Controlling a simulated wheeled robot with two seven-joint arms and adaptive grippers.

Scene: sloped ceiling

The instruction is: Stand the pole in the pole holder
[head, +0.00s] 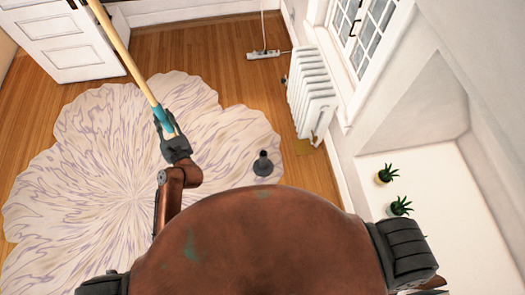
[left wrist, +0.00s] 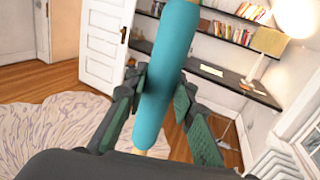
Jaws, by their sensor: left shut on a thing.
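The pole (head: 128,62) is long and wooden with a teal grip section, and its upper end runs out of the top of the head view. My left gripper (head: 171,140) is shut on the pole at the teal part. In the left wrist view the teal section (left wrist: 167,75) passes between the two fingers, tilted slightly. The pole holder (head: 263,164) is a small dark stand with a round base and a short upright neck. It stands on the rug's right part, to the right of and a little below my left gripper in the picture. My right gripper is not in view.
A pale patterned rug (head: 100,150) covers the wooden floor (head: 200,50). A white radiator (head: 311,95) stands by the right wall. A power strip (head: 263,55) lies at the back. A white door (head: 62,35) is at upper left. Two potted plants (head: 386,174) sit on a white ledge.

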